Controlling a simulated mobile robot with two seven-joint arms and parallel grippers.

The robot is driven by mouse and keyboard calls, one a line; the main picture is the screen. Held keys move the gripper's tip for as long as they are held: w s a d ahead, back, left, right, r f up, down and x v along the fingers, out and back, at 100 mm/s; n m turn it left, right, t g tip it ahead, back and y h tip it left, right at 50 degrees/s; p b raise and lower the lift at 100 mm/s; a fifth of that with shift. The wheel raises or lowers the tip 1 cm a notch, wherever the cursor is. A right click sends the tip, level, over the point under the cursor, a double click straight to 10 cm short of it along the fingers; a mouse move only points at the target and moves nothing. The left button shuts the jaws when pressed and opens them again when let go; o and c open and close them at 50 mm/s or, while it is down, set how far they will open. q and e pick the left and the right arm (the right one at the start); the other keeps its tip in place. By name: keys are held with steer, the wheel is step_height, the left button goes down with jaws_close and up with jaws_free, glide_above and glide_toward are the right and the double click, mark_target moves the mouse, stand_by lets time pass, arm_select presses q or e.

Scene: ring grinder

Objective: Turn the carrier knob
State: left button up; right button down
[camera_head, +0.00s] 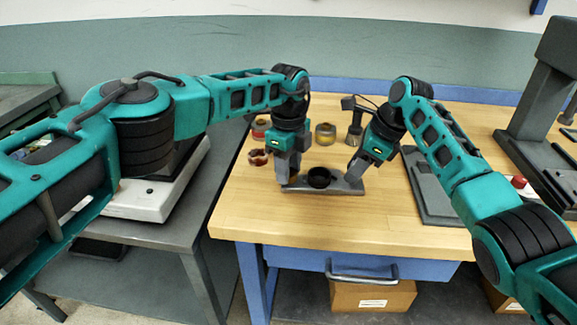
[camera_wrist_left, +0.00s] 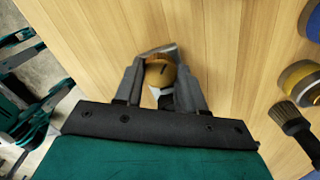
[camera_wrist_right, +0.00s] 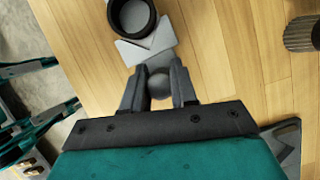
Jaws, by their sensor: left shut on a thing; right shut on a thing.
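The grey carrier bar (camera_head: 340,187) lies on the wooden table, with a black ring (camera_head: 319,184) at its middle. In the right wrist view the ring (camera_wrist_right: 149,27) sits by a light grey V-shaped jaw (camera_wrist_right: 151,48). My left gripper (camera_head: 284,178) is at the carrier's left end, shut on a brass-coloured slotted knob (camera_wrist_left: 160,73). My right gripper (camera_head: 353,174) is at the right end, shut on a dark grey rounded knob (camera_wrist_right: 158,86). The fingers hide the sides of both knobs. Which one is the carrier knob I cannot tell.
A grey machine base (camera_head: 428,187) lies to the right. The table in front of the carrier is clear.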

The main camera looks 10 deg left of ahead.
stand_by(0.3)
arm_select(q)
steer(key=o, duration=1.1)
step_height(320, 180, up, 12)
steer(key=shift+r, duration=0.1)
steer(key=shift+d, duration=0.1)
